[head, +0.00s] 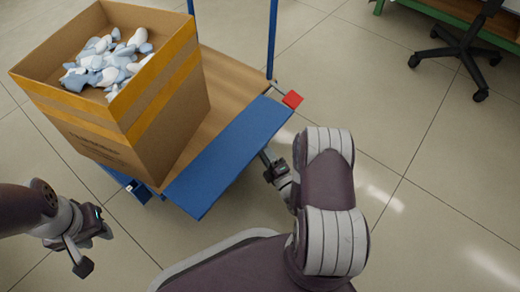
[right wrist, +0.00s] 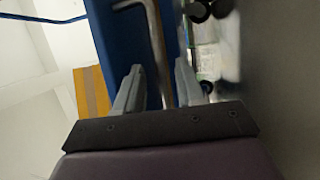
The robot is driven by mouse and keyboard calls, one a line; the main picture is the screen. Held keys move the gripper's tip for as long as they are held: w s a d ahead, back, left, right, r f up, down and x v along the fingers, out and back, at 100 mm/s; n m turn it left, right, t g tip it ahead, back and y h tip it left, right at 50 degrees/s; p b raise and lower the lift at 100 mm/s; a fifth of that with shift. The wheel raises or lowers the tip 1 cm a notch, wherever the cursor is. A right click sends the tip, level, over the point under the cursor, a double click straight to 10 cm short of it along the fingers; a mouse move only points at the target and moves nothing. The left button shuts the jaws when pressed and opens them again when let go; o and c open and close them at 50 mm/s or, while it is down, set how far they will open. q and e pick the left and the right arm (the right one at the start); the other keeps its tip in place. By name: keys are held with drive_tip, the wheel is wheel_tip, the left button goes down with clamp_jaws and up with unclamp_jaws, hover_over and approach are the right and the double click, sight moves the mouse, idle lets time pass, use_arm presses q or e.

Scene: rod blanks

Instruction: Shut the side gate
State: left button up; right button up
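The side gate (head: 230,155) is a blue panel along the near edge of the cart (head: 222,90). It leans outward from the deck; its exact angle is hard to tell. In the right wrist view the blue panel (right wrist: 100,45) stands behind a bent metal rod (right wrist: 158,60). My right gripper (head: 272,166) is at the gate's outer side. In the right wrist view its fingers (right wrist: 159,85) are apart, one on each side of the rod, with no clear contact. My left gripper (head: 93,250) is open and empty above the floor, left of the gate.
A tall cardboard box (head: 170,105) full of blue and white pieces (head: 108,62) stands on the deck beside the gate. An office chair (head: 460,48) stands at the upper right. The floor to the right is clear.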

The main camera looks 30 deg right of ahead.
use_arm(q)
drive_tip(key=shift+f+b, duration=0.45)
drive_tip(key=shift+f, duration=0.35)
use_arm(e)
drive_tip(key=w, duration=0.3)
drive_tip(key=shift+w+a+r, duration=0.1)
drive_tip(key=shift+r, duration=0.15)
